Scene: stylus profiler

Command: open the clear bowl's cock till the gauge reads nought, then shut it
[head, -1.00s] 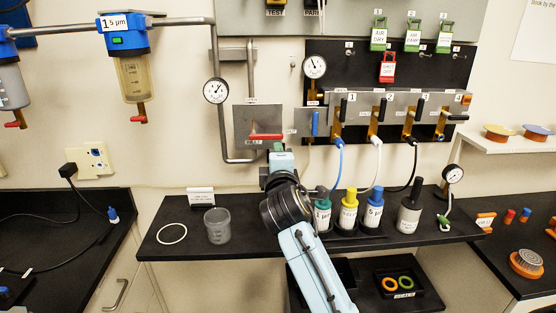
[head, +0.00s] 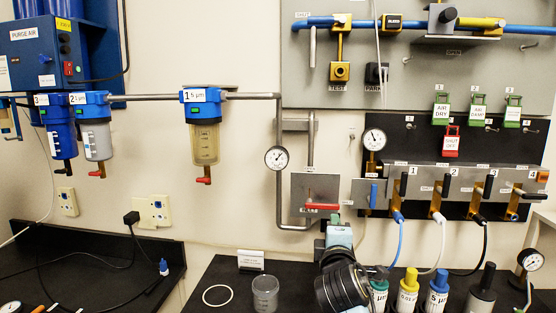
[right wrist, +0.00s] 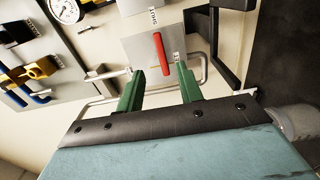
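The first filter, labelled 1 and 5 µm, has a see-through yellowish bowl (head: 204,143) with a red cock (head: 204,181) under it. The second filter has a greyish translucent bowl (head: 97,142) with its own red cock (head: 97,173). A round gauge (head: 277,158) sits on the pipe to the right; its reading is too small to be sure of. My right gripper (right wrist: 158,78) is open and empty, its green fingers apart below a red lever (right wrist: 160,53) on a grey plate. In the head view that lever (head: 322,207) lies level, just above my gripper. My left gripper is out of view.
A third filter with a blue bowl (head: 62,140) hangs at far left. The valve manifold (head: 464,180) with hoses stands right of my arm. A clear cup (head: 265,293) and capped bottles (head: 437,292) stand on the bench. The wall below the filters is mostly free.

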